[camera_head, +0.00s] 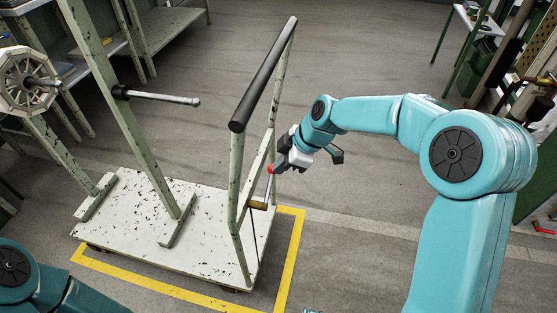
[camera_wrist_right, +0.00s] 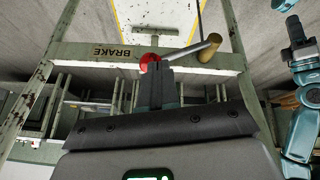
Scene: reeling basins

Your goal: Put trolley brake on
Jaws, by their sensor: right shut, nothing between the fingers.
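The trolley has a pale, chipped deck (camera_head: 210,245) and a dark push bar (camera_head: 262,75) on an upright green frame. On the frame's crossbar, the brake lever (camera_wrist_right: 180,52) is a metal rod. It has a red knob (camera_wrist_right: 150,60) at one end and a brass pivot (camera_wrist_right: 209,47) at the other. The crossbar bears the label BRAKE (camera_wrist_right: 110,51), upside down in the wrist view. My right gripper (camera_head: 275,168) is shut and empty, its tips at the red knob; whether they touch it I cannot tell. My left gripper is not visible in the head view.
The trolley stands inside a yellow floor outline (camera_head: 289,260). A post on its deck carries a horizontal rod (camera_head: 165,98). A white reel (camera_head: 28,80) is at the left, shelving (camera_head: 165,28) behind. Open grey floor lies behind the trolley.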

